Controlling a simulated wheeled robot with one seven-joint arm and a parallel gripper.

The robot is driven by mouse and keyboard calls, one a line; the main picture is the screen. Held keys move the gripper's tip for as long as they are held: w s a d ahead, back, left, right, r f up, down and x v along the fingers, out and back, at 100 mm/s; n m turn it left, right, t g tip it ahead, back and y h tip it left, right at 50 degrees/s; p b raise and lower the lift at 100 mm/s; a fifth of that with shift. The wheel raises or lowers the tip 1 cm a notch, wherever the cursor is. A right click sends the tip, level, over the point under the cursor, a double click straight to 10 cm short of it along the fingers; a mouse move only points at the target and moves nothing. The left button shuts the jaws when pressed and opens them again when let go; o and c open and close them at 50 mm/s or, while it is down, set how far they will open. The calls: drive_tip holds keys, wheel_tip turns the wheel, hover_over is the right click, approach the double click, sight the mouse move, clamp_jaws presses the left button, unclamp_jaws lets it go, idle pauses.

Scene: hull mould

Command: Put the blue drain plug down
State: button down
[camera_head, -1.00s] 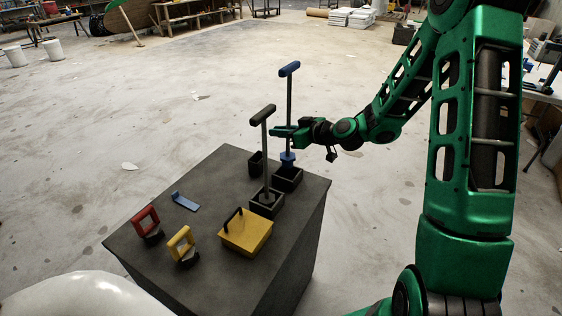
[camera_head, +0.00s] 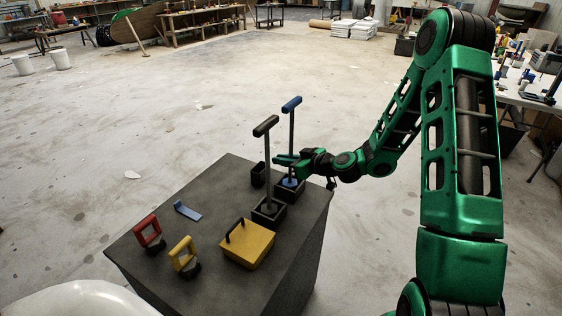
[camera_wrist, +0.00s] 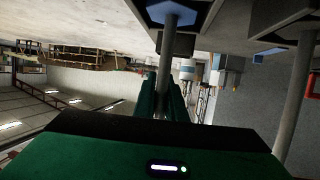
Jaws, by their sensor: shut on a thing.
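The blue drain plug (camera_head: 292,130) is a tall upright rod with a blue crossbar handle and a blue foot. Its foot sits low inside the rear right black square holder (camera_head: 288,196) on the dark block. My gripper (camera_head: 286,161) is shut around the rod, above the foot. In the wrist view, which is upside down, the rod (camera_wrist: 168,48) runs between my fingers, and the blue foot (camera_wrist: 180,10) shows at the top edge. Whether the foot rests on the holder's floor is hidden by its walls.
A yellow box (camera_head: 247,247), red handle (camera_head: 148,231), yellow handle (camera_head: 183,253) and blue bracket (camera_head: 187,211) also occupy the block.

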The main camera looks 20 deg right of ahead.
drive_tip(key=c, duration=1.8)
unclamp_jaws()
drive_tip(key=shift+f, duration=0.1)
drive_tip(key=s+d+r+m+g+h, duration=0.2)
drive_tip(key=s+d+r+m+g, duration=0.2)
drive_tip(key=s, duration=1.1)
drive_tip(key=s+d+r+m+g+h, duration=0.3)
drive_tip(key=s+d, duration=0.5)
drive_tip(key=s, duration=0.7)
drive_tip(key=s+d+r+m+g+h, duration=0.2)
drive_tip(key=s+d+r+m+g, duration=0.2)
drive_tip(key=s, duration=1.2)
drive_tip(key=shift+d+r+m+g+h, duration=0.2)
drive_tip(key=shift+d+r+m, duration=0.3)
drive_tip(key=shift+d, duration=0.25)
drive_tip(key=shift+d+r+m+g+h, duration=0.1)
drive_tip(key=shift+d+r+m+g, duration=0.1)
drive_tip(key=shift+d+r+m, duration=0.35)
drive_tip(key=shift+d+f, duration=0.15)
drive_tip(key=shift+d, duration=0.05)
